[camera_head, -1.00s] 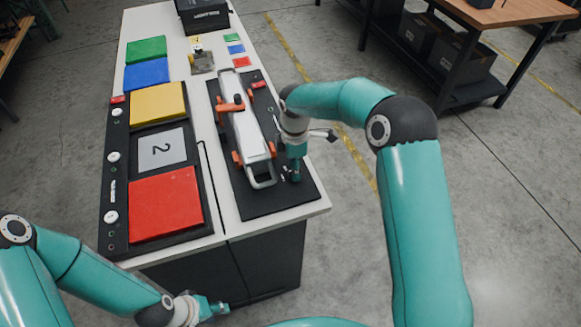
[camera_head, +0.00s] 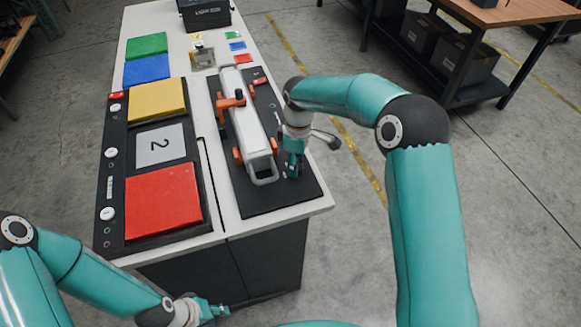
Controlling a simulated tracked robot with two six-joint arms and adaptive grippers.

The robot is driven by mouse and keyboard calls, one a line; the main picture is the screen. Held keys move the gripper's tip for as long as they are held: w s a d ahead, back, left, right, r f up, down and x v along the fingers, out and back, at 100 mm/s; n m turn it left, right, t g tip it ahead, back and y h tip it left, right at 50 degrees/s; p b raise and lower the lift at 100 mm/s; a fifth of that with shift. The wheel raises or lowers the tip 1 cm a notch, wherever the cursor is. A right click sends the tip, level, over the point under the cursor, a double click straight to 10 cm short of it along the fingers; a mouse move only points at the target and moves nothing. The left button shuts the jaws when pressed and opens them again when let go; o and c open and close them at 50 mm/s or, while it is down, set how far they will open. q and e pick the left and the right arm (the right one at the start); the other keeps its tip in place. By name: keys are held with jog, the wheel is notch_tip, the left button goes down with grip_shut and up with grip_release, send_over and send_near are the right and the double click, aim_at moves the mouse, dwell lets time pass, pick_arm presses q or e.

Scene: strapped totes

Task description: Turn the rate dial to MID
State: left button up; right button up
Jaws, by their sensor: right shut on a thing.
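My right gripper (camera_head: 293,168) points down at the front right of a black board (camera_head: 270,202), beside a long white fixture (camera_head: 247,128) with orange clamps. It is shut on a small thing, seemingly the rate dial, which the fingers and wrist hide. I cannot read the dial's pointer or any MID mark. My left gripper (camera_head: 217,309) hangs low in front of the table, apart from everything; its fingers are too small to tell open from shut.
A black panel (camera_head: 112,172) with white knobs lies at left, holding yellow (camera_head: 157,101), grey numbered (camera_head: 160,147) and red (camera_head: 162,201) squares. Blue and green squares lie beyond. A black box (camera_head: 205,14) stands at the far end.

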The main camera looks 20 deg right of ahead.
aim_at(299, 165)
jog(key=m, duration=0.2)
jog(key=m+b, duration=0.1)
jog(key=shift+s+d+f+m, duration=0.1)
jog(key=shift+d+f+m, duration=0.05)
jog(key=shift+d+m, duration=0.2)
jog(key=shift+a+m+b, duration=0.1)
jog(key=shift+m+b, duration=0.55)
jog(key=shift+m, duration=0.8)
jog(key=shift+s, duration=0.1)
jog(key=o, duration=1.1)
jog(key=shift+o, duration=0.2)
jog(key=shift+a, duration=0.1)
notch_tip(299, 165, up, 12)
jog(key=shift+w+d, duration=0.2)
jog(key=shift+d, duration=0.1)
